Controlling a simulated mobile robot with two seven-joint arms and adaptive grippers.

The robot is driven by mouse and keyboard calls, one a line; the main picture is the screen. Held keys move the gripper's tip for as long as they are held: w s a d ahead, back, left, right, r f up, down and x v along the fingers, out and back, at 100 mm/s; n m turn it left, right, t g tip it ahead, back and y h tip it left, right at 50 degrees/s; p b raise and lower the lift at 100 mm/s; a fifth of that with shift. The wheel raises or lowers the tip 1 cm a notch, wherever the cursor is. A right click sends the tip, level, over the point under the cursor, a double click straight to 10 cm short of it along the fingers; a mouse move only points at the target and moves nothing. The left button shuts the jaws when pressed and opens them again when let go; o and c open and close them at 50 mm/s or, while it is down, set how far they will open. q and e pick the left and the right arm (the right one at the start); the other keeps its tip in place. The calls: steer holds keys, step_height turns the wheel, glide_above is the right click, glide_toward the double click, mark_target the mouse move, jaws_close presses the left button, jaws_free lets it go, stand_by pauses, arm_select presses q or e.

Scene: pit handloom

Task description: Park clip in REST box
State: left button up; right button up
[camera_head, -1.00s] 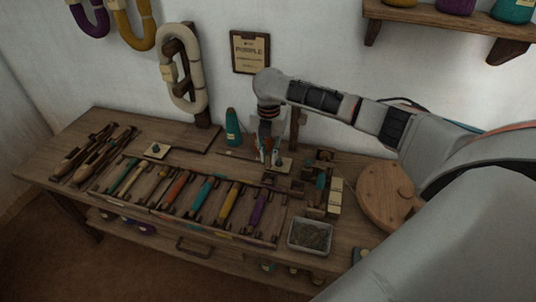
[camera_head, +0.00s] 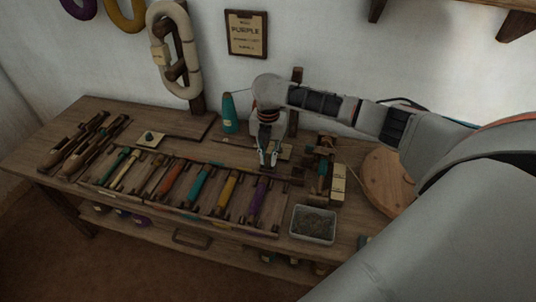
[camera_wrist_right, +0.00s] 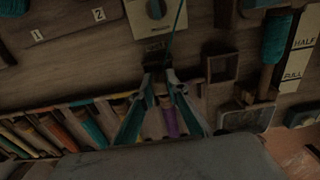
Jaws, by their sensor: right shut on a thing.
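My right gripper (camera_head: 268,157) reaches down over the back middle of the bench. In the right wrist view its fingers (camera_wrist_right: 160,74) come together on a small dark piece (camera_wrist_right: 155,53), which I take to be the clip; the fingers partly hide it. A teal thread (camera_wrist_right: 176,28) runs up from near the fingertips. A small open square wooden box (camera_wrist_right: 222,68) lies just right of the fingertips, apart from them. I can read no REST label on it. My left gripper is not in view.
A pale plate with a dial (camera_wrist_right: 155,14) lies beyond the fingertips. A row of coloured bobbins (camera_head: 200,186) fills the bench front. A grey tray (camera_head: 292,226), a teal cone (camera_head: 229,112) and a round wooden disc (camera_head: 384,178) stand around the arm.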

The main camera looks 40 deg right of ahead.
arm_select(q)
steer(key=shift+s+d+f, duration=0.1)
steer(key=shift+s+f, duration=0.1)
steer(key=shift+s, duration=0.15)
arm_select(e)
steer(key=o, duration=0.9)
